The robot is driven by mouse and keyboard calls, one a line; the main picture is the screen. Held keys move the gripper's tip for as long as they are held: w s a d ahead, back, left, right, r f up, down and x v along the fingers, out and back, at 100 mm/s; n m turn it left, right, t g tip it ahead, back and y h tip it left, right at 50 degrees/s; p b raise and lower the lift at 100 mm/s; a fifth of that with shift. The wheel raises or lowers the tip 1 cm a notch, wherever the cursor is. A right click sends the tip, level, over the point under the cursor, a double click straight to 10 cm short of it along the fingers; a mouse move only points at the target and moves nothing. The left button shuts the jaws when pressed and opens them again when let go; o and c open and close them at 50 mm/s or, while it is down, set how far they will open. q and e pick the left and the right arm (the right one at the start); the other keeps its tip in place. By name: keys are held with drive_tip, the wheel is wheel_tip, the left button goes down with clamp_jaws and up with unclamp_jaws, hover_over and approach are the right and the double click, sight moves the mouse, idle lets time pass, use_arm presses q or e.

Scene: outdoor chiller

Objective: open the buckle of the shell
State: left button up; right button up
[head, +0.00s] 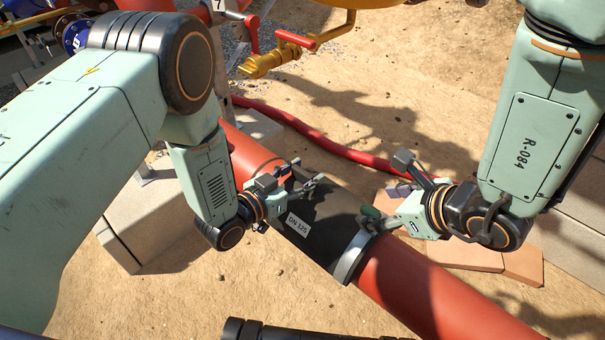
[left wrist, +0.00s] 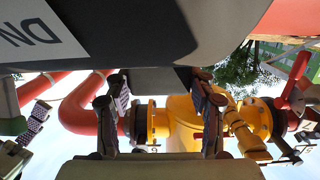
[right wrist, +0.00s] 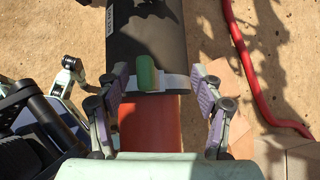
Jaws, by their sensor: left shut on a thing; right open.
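The dark grey shell (head: 322,222), labelled DN 125, lies around a red pipe and also shows in the right wrist view (right wrist: 150,30). A green buckle lever (right wrist: 147,72) sits on a light metal band (right wrist: 165,84) at the shell's near right end; it is partly hidden in the head view (head: 370,212). My left gripper (head: 298,184) is at the shell's far left end, its fingers closed on either side of a dark part of the shell (left wrist: 155,80). My right gripper (right wrist: 158,90) is open, its fingers on either side of the band and lever, apart from the lever.
The red pipe (head: 415,285) runs diagonally across the head view. A red hose (head: 310,132) lies on the sand behind it. Yellow valve piping (head: 300,45) stands at the back. Reddish slabs (head: 480,258) lie under my right arm, and a pale block (head: 150,225) stands at left.

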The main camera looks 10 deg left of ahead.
use_arm(q)
drive_tip(key=o, duration=1.4)
drive_tip(key=shift+o, duration=0.2)
drive_tip(key=shift+v, duration=4)
drive_tip(key=x, duration=0.8)
drive_tip(key=shift+s, duration=0.15)
